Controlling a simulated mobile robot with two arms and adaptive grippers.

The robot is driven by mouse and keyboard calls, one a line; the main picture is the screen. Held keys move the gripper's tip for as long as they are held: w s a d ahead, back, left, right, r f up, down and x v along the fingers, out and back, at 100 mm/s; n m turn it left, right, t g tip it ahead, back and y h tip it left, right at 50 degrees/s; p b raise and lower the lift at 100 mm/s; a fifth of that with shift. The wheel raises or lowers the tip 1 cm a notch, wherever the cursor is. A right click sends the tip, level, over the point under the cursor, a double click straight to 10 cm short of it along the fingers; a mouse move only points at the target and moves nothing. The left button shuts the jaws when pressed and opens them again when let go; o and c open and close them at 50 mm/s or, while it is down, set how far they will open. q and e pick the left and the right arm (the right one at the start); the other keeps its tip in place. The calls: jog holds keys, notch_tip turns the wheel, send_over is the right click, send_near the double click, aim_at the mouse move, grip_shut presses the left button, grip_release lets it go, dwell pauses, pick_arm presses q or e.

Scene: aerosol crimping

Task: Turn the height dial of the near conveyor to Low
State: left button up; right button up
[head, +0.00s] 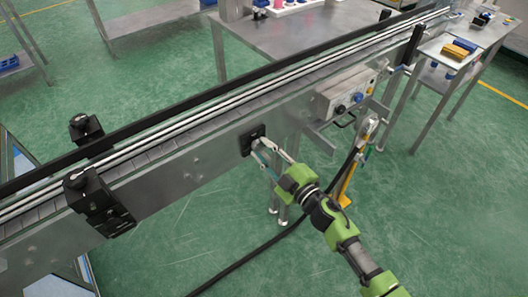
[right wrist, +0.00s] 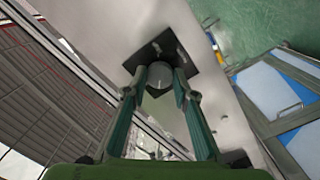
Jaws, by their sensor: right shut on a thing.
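The near conveyor (head: 195,175) runs diagonally across the head view, with a metal side wall. A black dial plate (head: 245,146) sits on that side wall. In the right wrist view the dial plate (right wrist: 185,57) carries a round grey dial (right wrist: 160,80) with small pale markings too small to read. My right gripper (head: 262,145) is at the plate. In the right wrist view the two fingers of my right gripper (right wrist: 160,82) are on either side of the dial, shut on it. The dial's pointer setting cannot be made out. My left gripper is in neither view.
A control box (head: 345,92) with knobs is mounted on the conveyor side to the right of the dial. A black cable (head: 290,228) hangs down to the green floor. Black clamp brackets (head: 98,203) stick out at the left. The floor in front is mostly clear.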

jog(key=n+b, duration=0.1)
jog(key=n, duration=0.2)
jog(key=shift+f+n, duration=0.1)
jog(key=shift+n, duration=0.3)
jog(key=n+b, duration=0.1)
jog(key=n, duration=0.2)
jog(key=shift+n, duration=0.3)
jog(key=n, duration=0.3)
jog(key=shift+n+b, duration=0.3)
jog(key=shift+b, duration=0.05)
jog(key=shift+n+b, duration=0.35)
jog(key=shift+n, duration=1.05)
jog(key=o, duration=1.1)
